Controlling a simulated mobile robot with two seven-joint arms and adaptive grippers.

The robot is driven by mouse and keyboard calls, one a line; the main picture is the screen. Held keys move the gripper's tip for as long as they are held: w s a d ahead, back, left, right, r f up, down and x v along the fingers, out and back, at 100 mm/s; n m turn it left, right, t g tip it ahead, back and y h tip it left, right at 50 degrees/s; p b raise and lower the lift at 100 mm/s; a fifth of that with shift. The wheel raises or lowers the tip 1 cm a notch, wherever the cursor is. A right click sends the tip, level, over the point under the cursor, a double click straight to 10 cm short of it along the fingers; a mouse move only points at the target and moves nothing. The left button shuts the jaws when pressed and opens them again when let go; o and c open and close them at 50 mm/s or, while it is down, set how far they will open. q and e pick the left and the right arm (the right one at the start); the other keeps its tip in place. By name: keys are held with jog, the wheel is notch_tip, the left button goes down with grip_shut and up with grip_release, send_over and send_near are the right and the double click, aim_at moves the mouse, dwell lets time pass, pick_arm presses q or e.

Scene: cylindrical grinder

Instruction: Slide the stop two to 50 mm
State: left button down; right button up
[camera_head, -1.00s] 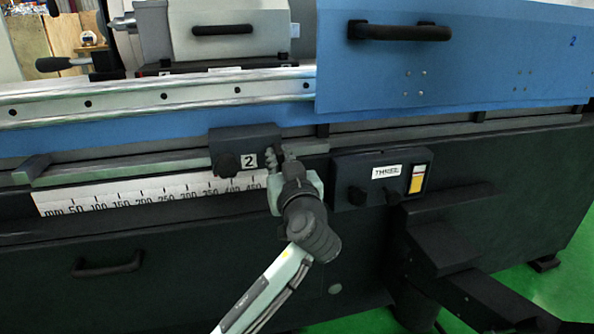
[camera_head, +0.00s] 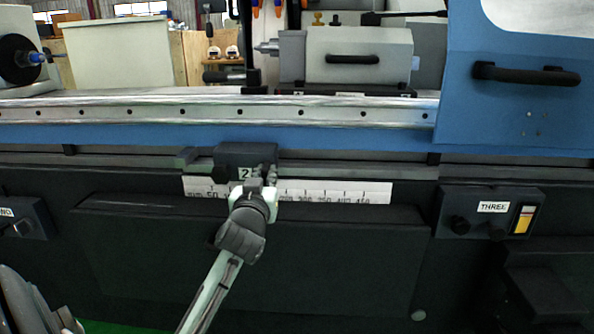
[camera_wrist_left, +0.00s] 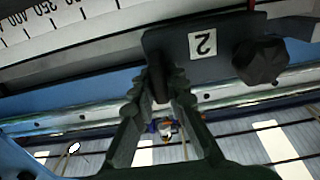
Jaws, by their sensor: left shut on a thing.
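Stop two (camera_head: 243,153) is a dark block with a white "2" label, mounted on the rail above the white millimetre scale (camera_head: 330,193) in the head view. Its left side is above the scale near the 50 mark, and its exact reading is hidden. My left gripper (camera_head: 267,178) is at the right end of the block. In the left wrist view the gripper (camera_wrist_left: 160,85) is shut on a dark part at the end of stop two (camera_wrist_left: 220,45). The stop's black knob (camera_wrist_left: 262,60) is free of the fingers. My right gripper is not in view.
A panel labelled "THREE" (camera_head: 490,212) is at the right, and another dark panel (camera_head: 25,218) is at the far left. The blue guard (camera_head: 515,90) is at the upper right.

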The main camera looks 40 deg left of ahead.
aim_at(255, 167)
pick_arm(q)
jog(key=shift+s+a+f, duration=0.1)
jog(key=shift+s+a, duration=0.35)
jog(key=shift+a, duration=0.25)
jog(key=shift+s+a, duration=0.45)
jog(key=shift+a, duration=0.2)
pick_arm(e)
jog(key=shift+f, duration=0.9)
pick_arm(q)
jog(key=c, duration=1.5)
grip_release()
jog(key=shift+s+a, duration=0.1)
jog(key=shift+a, duration=0.05)
jog(key=shift+c, duration=0.2)
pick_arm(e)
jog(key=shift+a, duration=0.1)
pick_arm(q)
jog(key=shift+s+d, duration=0.25)
jog(key=shift+d, duration=0.1)
jog(key=v, duration=1.1)
